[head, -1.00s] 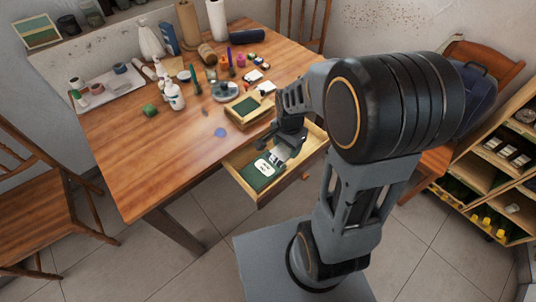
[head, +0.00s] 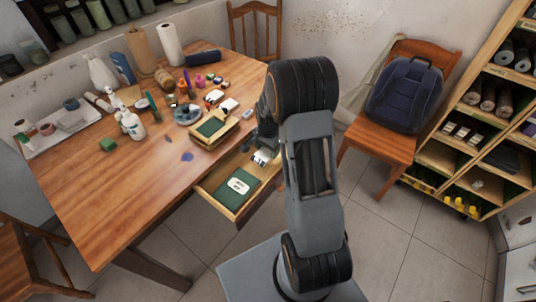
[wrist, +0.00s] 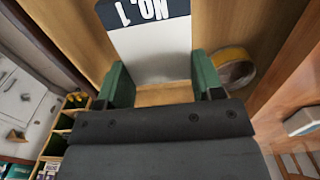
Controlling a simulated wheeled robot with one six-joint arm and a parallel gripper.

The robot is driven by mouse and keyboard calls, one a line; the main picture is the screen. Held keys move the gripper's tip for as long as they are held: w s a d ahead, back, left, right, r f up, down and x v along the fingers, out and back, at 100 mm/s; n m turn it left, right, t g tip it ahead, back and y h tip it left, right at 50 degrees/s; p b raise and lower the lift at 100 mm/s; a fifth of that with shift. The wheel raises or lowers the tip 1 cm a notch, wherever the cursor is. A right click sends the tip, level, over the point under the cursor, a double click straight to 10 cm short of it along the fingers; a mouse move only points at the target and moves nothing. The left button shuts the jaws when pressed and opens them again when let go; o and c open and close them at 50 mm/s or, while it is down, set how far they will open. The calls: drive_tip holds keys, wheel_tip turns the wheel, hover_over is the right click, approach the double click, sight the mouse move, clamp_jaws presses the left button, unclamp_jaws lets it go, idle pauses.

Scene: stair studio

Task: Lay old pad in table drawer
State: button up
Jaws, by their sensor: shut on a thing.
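My gripper (wrist: 163,80) is shut on a flat white pad (wrist: 152,45) with a dark band reading "NO. 1", seen upside down between the green fingertips in the wrist view. In the head view the gripper (head: 265,152) is low at the right part of the open table drawer (head: 221,208); my arm hides part of it. The pad's far end is cut off in the wrist view, and I cannot tell if it touches the drawer floor. A green item with a white label (head: 238,187) lies in the drawer's left part.
A tape roll (wrist: 235,68) lies right of the held pad. A wooden box with a green inside (head: 211,127) stands on the table (head: 120,190) above the drawer. Bottles and small items crowd the table's back. A chair (head: 380,143) with a blue backpack stands right.

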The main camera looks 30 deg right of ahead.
sight(268, 154)
drive_tip(key=shift+w+d+f, duration=0.15)
drive_tip(key=shift+f, duration=0.15)
drive_tip(key=shift+w+f, duration=0.1)
drive_tip(key=shift+f, duration=1.45)
drive_tip(key=shift+f, duration=0.1)
drive_tip(key=shift+f+b, duration=0.15)
drive_tip(key=shift+b, duration=0.2)
drive_tip(key=o, duration=0.9)
